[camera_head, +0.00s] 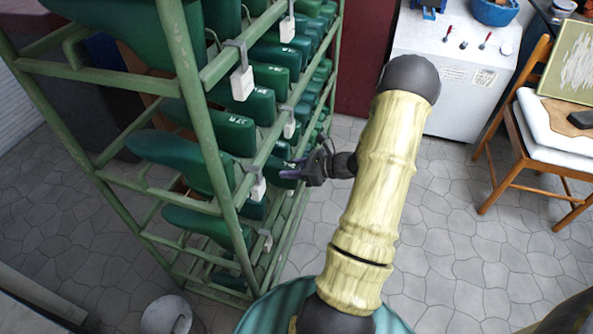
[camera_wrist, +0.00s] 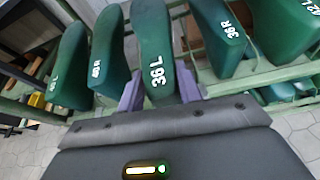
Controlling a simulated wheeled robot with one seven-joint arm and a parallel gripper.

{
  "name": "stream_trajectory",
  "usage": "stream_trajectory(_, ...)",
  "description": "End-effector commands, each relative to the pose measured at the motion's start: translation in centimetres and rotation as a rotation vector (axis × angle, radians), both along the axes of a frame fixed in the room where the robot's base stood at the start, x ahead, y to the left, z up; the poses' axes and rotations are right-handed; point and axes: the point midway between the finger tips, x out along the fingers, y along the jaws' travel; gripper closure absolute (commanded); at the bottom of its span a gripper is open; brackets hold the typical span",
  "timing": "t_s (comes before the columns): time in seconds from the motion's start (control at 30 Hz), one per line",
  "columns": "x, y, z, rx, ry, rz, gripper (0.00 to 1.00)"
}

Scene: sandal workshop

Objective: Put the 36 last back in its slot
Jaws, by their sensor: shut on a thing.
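A green last marked 36 L (camera_wrist: 153,40) is upright in the middle of the wrist view, between the two purple fingers of my gripper (camera_wrist: 160,88). The fingers are shut on its near end. In the head view my gripper (camera_head: 306,171) is at the right side of the green rack (camera_head: 196,110), at a middle row; the held last is small and mostly hidden there. A last marked 36 R (camera_wrist: 224,38) stands just to the right in the wrist view. I cannot tell whether the held last rests on the rails.
Other green lasts stand close on both sides, including one marked 42 L (camera_wrist: 290,30). White tags (camera_head: 242,83) hang on the rack's rails. A white cabinet (camera_head: 455,75) and a wooden chair (camera_head: 540,130) stand to the right. Stone floor (camera_head: 470,250) is clear between them.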

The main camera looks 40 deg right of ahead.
Motion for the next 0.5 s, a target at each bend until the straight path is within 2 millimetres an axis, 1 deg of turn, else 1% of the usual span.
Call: stream_trajectory(0.5,2.4,1.8,0.0,0.000,-0.002,0.002,1.00)
